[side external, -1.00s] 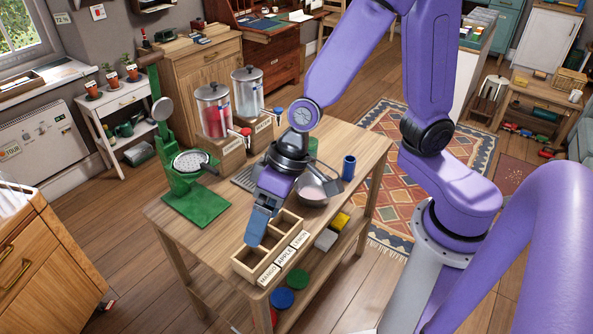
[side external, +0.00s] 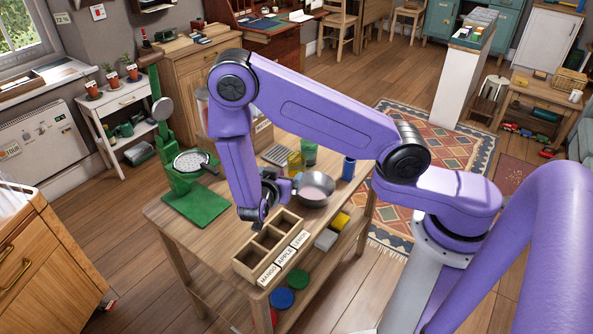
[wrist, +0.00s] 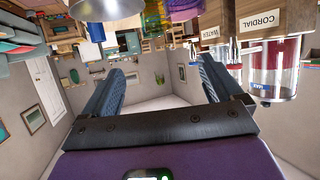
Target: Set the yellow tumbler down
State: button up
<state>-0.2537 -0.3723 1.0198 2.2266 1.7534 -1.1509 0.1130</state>
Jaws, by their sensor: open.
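The yellow tumbler (side external: 294,163) stands on the wooden table (side external: 190,231), behind the metal bowl (side external: 313,190) and beside the green tumbler (side external: 310,153). In the side view my arm passes close in front of it. A yellow tumbler (wrist: 184,15) shows at the top edge of that view, partly cut off.
The box (side external: 268,246), labelled mango, apple and lemon, sits at the table's front. A blue tumbler (side external: 348,168) stands right of the bowl. A green stand (side external: 185,185) is at the left. The cordial dispenser (wrist: 272,70) shows in the wrist view; my arm mostly hides the dispensers in the side view.

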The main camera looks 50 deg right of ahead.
send_near(298, 154)
jog(key=x, duration=0.4)
jog(key=shift+d+f, duration=0.25)
jog(key=shift+d, duration=0.1)
grip_shut()
dwell(0.4)
jog(key=shift+r, duration=0.1)
